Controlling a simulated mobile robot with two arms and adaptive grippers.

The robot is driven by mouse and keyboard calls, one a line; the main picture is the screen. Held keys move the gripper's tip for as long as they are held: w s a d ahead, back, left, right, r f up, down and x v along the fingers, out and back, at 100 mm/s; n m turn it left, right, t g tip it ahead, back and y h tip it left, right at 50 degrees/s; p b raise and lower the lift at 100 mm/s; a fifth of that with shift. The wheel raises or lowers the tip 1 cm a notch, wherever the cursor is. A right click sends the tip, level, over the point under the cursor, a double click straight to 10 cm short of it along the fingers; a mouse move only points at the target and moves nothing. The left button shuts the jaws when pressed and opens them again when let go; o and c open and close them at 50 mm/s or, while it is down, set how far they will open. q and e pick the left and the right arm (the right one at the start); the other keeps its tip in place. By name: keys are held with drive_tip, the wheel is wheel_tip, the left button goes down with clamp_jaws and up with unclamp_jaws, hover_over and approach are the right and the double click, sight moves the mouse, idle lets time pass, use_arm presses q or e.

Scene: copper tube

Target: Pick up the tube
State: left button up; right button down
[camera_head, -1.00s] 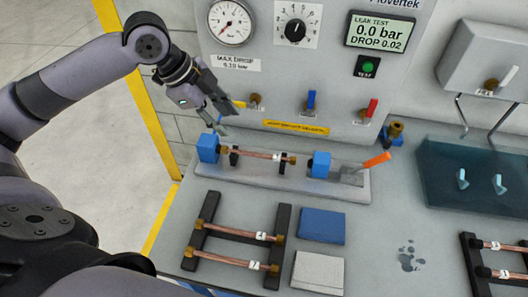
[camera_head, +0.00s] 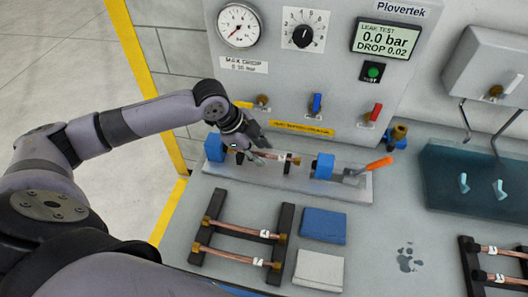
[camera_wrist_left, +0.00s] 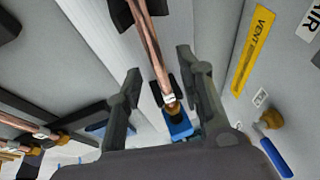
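A copper tube (camera_head: 271,155) with brass ends and a white label lies in the test fixture (camera_head: 340,188), between two blue blocks (camera_head: 213,147) (camera_head: 322,166). My left gripper (camera_head: 260,147) is over the tube's left half, hiding part of it. In the left wrist view its fingers (camera_wrist_left: 160,70) are spread, with the tube (camera_wrist_left: 148,42) running between them in the picture. Whether the fingertips reach down past the tube cannot be told. No contact shows. My right gripper is not in view.
A black rack (camera_head: 283,222) with two more tubes stands in front of the fixture, beside blue and grey pads (camera_head: 323,226) (camera_head: 319,269). Another rack is at the lower right. The test panel (camera_head: 340,90) with levers rises close behind. An orange-handled lever (camera_head: 380,163) is at the fixture's right end.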

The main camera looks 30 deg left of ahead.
use_arm(q)
drive_tip(key=shift+f, duration=0.15)
clamp_jaws()
idle(0.4)
